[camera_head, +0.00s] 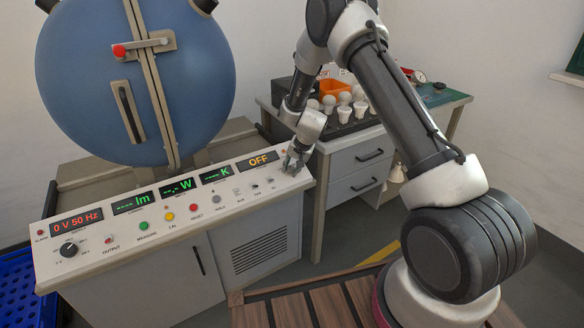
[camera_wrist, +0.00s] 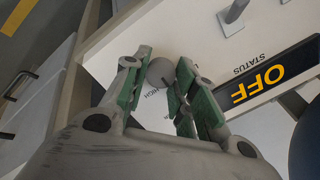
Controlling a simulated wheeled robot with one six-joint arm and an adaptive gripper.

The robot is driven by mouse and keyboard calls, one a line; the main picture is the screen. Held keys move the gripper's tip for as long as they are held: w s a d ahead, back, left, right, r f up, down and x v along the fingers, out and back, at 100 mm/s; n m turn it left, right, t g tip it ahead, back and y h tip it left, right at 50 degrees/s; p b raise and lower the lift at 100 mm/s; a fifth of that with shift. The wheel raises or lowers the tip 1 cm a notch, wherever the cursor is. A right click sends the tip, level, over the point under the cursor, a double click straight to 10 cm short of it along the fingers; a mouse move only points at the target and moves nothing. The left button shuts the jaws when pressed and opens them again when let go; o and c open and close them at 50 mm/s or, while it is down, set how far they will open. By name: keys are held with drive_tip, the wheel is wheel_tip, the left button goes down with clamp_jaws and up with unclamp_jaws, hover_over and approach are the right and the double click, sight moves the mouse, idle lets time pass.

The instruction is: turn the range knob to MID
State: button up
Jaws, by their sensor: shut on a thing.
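The range knob (camera_wrist: 160,72) is a small round grey knob in the wrist view, on the white panel top. My gripper (camera_wrist: 158,82) is shut on it, with one green-padded finger on each side. A HIGH label shows beside the knob; another label is mostly covered by a finger. The knob's pointer direction is not clear. In the head view my gripper (camera_head: 292,165) is at the right end of the sloped control console (camera_head: 130,240) and hides the knob. The STATUS display (camera_head: 258,161) beside it reads OFF.
A large blue sphere (camera_head: 130,80) stands behind the console. Other buttons, switches and a black dial (camera_head: 69,249) lie along the panel to the left. A bench (camera_head: 360,145) with white bulbs (camera_head: 344,110) and an orange bin (camera_head: 336,87) stands behind my arm.

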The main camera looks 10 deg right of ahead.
drive_tip(key=o, duration=1)
drive_tip(key=v, duration=1.2)
